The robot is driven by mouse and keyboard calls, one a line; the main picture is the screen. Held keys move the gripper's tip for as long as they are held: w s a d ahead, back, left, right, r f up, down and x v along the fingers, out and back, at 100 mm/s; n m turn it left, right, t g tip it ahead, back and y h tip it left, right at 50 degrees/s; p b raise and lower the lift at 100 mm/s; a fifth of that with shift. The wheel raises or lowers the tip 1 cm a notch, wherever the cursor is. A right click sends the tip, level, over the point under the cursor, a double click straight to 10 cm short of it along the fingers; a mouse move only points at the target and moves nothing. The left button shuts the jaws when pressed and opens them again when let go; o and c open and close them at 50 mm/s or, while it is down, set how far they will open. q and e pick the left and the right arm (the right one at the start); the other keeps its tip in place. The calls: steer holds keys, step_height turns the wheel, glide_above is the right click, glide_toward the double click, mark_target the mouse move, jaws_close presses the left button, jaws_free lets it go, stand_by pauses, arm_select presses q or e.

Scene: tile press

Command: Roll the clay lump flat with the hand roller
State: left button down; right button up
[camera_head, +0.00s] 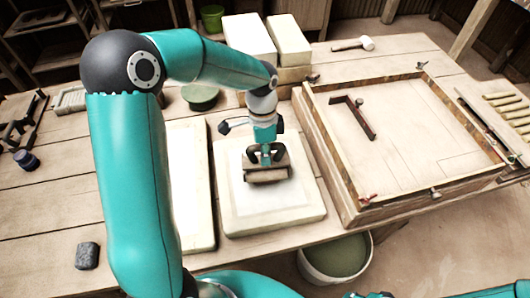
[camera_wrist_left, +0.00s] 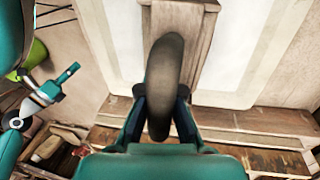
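My left gripper (camera_head: 266,158) is above the pale slab (camera_head: 240,222) in the middle of the table. It is shut on the dark handle (camera_wrist_left: 165,80) of the hand roller (camera_head: 266,174), which sits between the fingers in the left wrist view. The wooden cylinder (camera_wrist_left: 196,45) lies low over a pale flat layer (camera_head: 268,200) on the slab. I cannot tell whether this layer is the clay or whether the roller touches it. A teal and grey part, apparently my right gripper (camera_wrist_left: 60,82), is at the left of the left wrist view; its fingers are unclear.
A wooden frame box (camera_head: 335,170) stands close right of the slab, with a dark L-shaped tool (camera_head: 355,118) in it. White blocks (camera_head: 290,42) and a green bowl (camera_head: 200,95) are behind. A mallet (camera_head: 355,44) lies at the back. A bucket (camera_head: 338,262) stands below the front edge.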

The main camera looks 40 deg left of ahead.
arm_select(q)
steer(key=shift+s+d+f, duration=0.15)
steer(key=shift+s+d, duration=0.25)
steer(key=shift+s, duration=0.05)
steer(key=shift+w+a+f, duration=0.2)
steer(key=shift+w+a, duration=0.4)
steer(key=shift+w+a+p, duration=0.4)
steer(key=shift+w+a, duration=0.3)
steer(key=shift+s+d+r+b, duration=0.2)
steer(key=shift+s+d+b, duration=0.3)
steer(key=shift+s+d, duration=0.85)
steer(key=shift+w+a+f+p, duration=0.1)
steer(key=shift+w+a+p, duration=0.2)
steer(key=shift+w+a, duration=0.45)
steer(key=shift+w+a+p, duration=0.4)
steer(key=shift+w+a, duration=0.25)
steer(key=shift+w, duration=0.05)
steer(key=shift+s+d+b, duration=0.35)
steer(key=shift+s+d, duration=0.35)
steer(key=shift+s+d+f+b, duration=0.2)
steer(key=shift+s+d+b, duration=0.35)
steer(key=shift+s+d, duration=0.25)
steer(key=shift+w+a+r+p, duration=0.15)
steer(key=shift+w+a+p, duration=0.35)
steer(key=shift+a, duration=0.15)
steer(key=shift+w+a, duration=0.2)
steer(key=shift+w, duration=0.1)
steer(key=shift+r, duration=0.2)
